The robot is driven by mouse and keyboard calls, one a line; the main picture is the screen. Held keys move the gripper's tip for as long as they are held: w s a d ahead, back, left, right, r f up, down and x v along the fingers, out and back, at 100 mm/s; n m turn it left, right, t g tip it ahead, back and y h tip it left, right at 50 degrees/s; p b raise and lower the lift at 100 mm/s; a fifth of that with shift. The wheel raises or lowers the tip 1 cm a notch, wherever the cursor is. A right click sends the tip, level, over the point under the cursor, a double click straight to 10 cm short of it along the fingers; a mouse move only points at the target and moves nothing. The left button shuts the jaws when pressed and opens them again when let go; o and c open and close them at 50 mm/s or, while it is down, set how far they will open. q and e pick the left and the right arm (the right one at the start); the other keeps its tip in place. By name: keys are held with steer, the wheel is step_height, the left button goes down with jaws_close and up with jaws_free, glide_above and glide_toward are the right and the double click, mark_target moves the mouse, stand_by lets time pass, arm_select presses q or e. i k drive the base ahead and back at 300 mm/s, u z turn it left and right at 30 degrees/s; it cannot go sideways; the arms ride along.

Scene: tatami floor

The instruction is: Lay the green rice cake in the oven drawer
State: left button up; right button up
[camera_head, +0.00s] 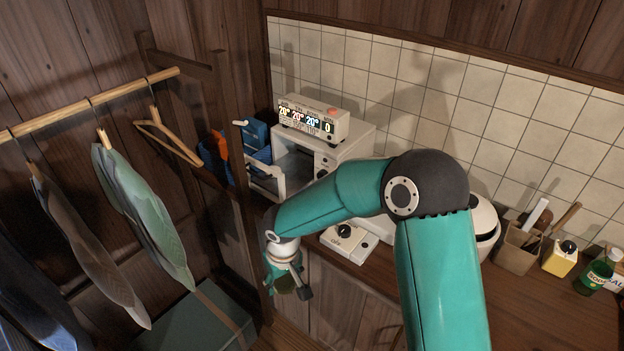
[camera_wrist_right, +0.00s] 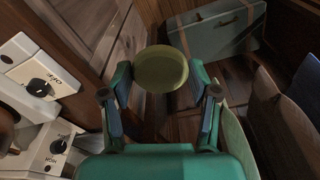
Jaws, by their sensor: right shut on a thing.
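The green rice cake (camera_wrist_right: 160,69) is a round olive-green disc between the fingertips of my right gripper (camera_wrist_right: 160,88) in the wrist view. My right gripper (camera_head: 287,288) is shut on it. In the head view the gripper hangs low in front of the counter edge, and the cake is mostly hidden. The white oven (camera_head: 357,146) stands on the counter against the tiles, above and behind the gripper. Its front is open, and the oven drawer (camera_head: 267,182) sticks out to the left with a pale front. My left gripper is not in view.
A display box (camera_head: 314,119) sits on the oven. A white unit with a dial (camera_head: 346,236) is at the counter's front edge. Clothes hang on a rail (camera_head: 88,105) at left. Blue containers (camera_head: 257,133) stand beside the oven. A green suitcase (camera_wrist_right: 217,34) lies on the floor.

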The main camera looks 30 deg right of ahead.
mark_target(290, 182)
steer(key=z, duration=0.2)
steer(key=i, duration=1)
steer(key=u, duration=0.05)
